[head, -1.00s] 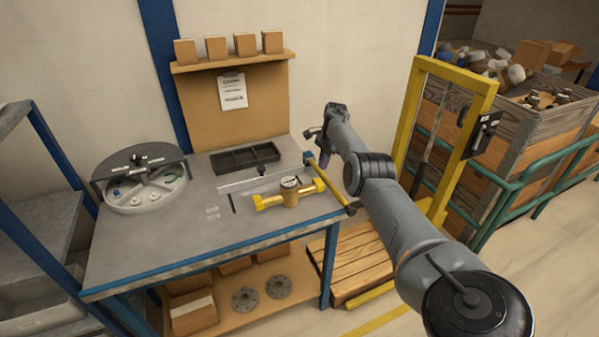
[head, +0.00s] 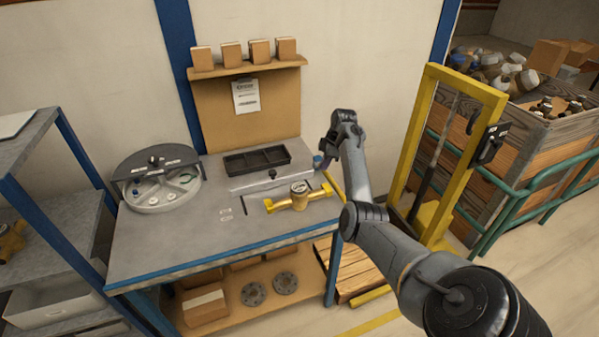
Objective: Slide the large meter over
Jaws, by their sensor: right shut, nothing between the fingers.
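The large meter (head: 299,198) is a brass-yellow body with a pipe end on each side and a round dial on top. It lies on the grey workbench (head: 165,240), near its right end. My right gripper (head: 325,160) is shut and empty. It is above the bench's right end, up and to the right of the meter and apart from it. Its fingertips are small and partly hidden by the wrist. My left gripper is not in view.
A black divided tray (head: 257,160) lies behind the meter. A round grey container (head: 160,190) stands at the bench's left. A yellow bar (head: 333,184) is at the right edge. A yellow frame (head: 432,75) stands right of my arm. The bench's front left is clear.

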